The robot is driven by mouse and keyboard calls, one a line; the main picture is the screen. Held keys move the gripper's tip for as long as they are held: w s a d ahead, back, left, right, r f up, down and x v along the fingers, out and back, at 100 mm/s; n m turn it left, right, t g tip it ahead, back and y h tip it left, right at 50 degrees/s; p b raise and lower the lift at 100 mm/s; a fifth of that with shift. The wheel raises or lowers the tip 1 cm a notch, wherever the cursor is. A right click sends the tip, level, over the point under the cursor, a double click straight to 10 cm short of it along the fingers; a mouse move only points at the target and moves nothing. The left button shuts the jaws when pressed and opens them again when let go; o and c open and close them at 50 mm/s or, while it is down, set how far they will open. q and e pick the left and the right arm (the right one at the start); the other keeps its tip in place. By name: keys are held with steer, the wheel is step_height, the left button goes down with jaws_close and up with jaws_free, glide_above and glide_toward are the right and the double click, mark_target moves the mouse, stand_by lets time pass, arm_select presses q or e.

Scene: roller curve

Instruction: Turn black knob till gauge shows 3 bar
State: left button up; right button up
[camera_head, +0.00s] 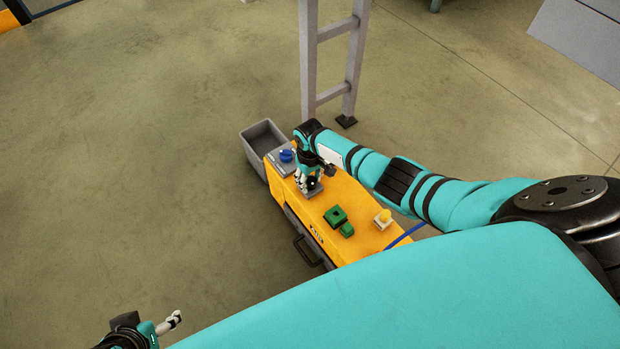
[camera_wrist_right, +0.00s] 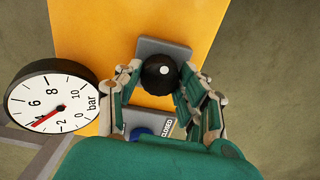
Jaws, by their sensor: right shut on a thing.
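The black knob (camera_wrist_right: 158,74) with a white dot sits on a grey plate (camera_wrist_right: 166,47) on the yellow cabinet top. My right gripper (camera_wrist_right: 157,82) has its green-padded fingers on both sides of the knob and is shut on it. In the head view my right gripper (camera_head: 309,178) reaches down onto the cabinet (camera_head: 364,219). The round white gauge (camera_wrist_right: 49,95) shows in the right wrist view; its red needle points to the lower left, seemingly between 2 and 4. My left gripper (camera_head: 166,323) is at the bottom left, away from the cabinet; its jaw opening is unclear.
A blue knob (camera_head: 286,155) is at the cabinet's far end, beside an open grey bin (camera_head: 264,138). Green parts (camera_head: 338,218) and a yellow button (camera_head: 384,217) are on the near half. A grey ladder-like frame (camera_head: 309,60) stands behind. The floor at left is clear.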

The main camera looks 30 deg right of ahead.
mark_target(310, 180)
steer(key=shift+n, duration=0.3)
steer(key=o, duration=1.1)
steer(key=shift+o, duration=0.2)
step_height(310, 180, up, 12)
stand_by(0.4)
